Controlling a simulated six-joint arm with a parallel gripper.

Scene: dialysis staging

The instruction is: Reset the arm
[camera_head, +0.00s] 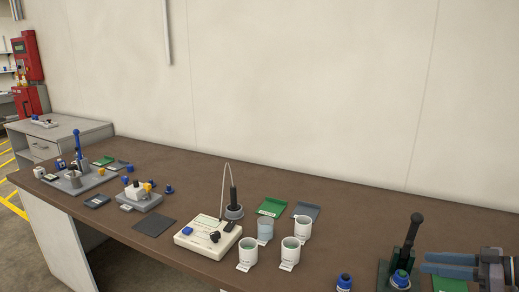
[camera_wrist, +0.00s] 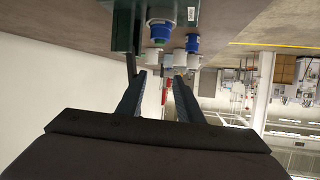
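My gripper (camera_head: 424,263) is at the right edge in the head view, its fingers pointing left over the brown table (camera_head: 340,224). In the wrist view its two dark fingers (camera_wrist: 160,78) stand apart with a gap between them and nothing held. Just left of the fingers in the head view is a dark green stand with an upright black handle (camera_head: 413,231) and a blue-ringed cup (camera_head: 400,278). The wrist view looks upside down. The stand (camera_wrist: 121,28) and blue-banded containers (camera_wrist: 160,28) show beyond the fingertips there.
White mugs (camera_head: 291,252) and a cream device (camera_head: 207,238) with a cable stand mid-table. A blue-capped jar (camera_head: 344,282) is at the front edge. Green (camera_head: 272,207) and grey (camera_head: 306,211) trays lie behind. Smaller apparatus (camera_head: 143,195) is farther left. The table's back right is mostly clear.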

